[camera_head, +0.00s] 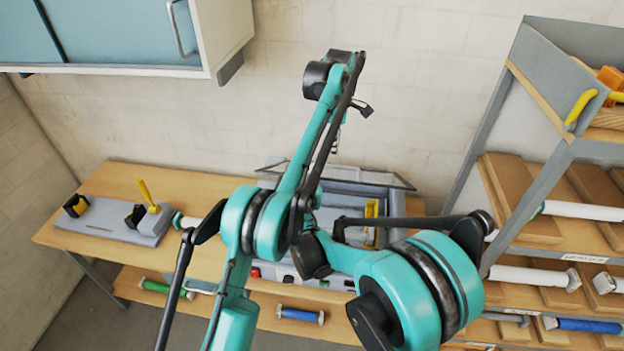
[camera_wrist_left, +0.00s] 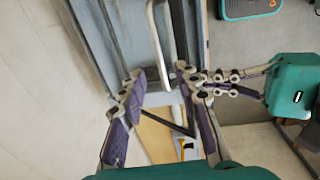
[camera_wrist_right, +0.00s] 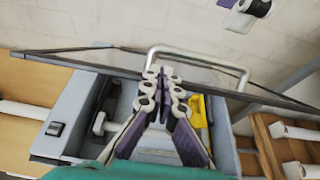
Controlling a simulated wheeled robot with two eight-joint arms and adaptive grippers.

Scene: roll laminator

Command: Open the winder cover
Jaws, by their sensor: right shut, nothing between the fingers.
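The winder cover (camera_head: 397,180) is a dark-framed clear panel at the back of the grey laminator (camera_head: 290,272). In the right wrist view the cover (camera_wrist_right: 75,66) is tilted up, with the machine's inside showing below it. Its silver bar handle (camera_wrist_right: 243,72) stands just behind my right gripper (camera_wrist_right: 165,76), which is shut and empty; I cannot tell whether they touch. My left gripper (camera_head: 362,108) is high near the wall, above the cover. In the left wrist view its fingers (camera_wrist_left: 160,76) are apart with nothing clearly held. My right fingers are hidden behind the arms in the head view.
A wooden table (camera_head: 100,249) carries the laminator and a grey stand (camera_head: 100,217) at left. A shelf rack (camera_head: 493,128) with rolls stands close on the right. A wall cabinet (camera_head: 120,68) hangs at upper left. My two arms overlap in front of the machine.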

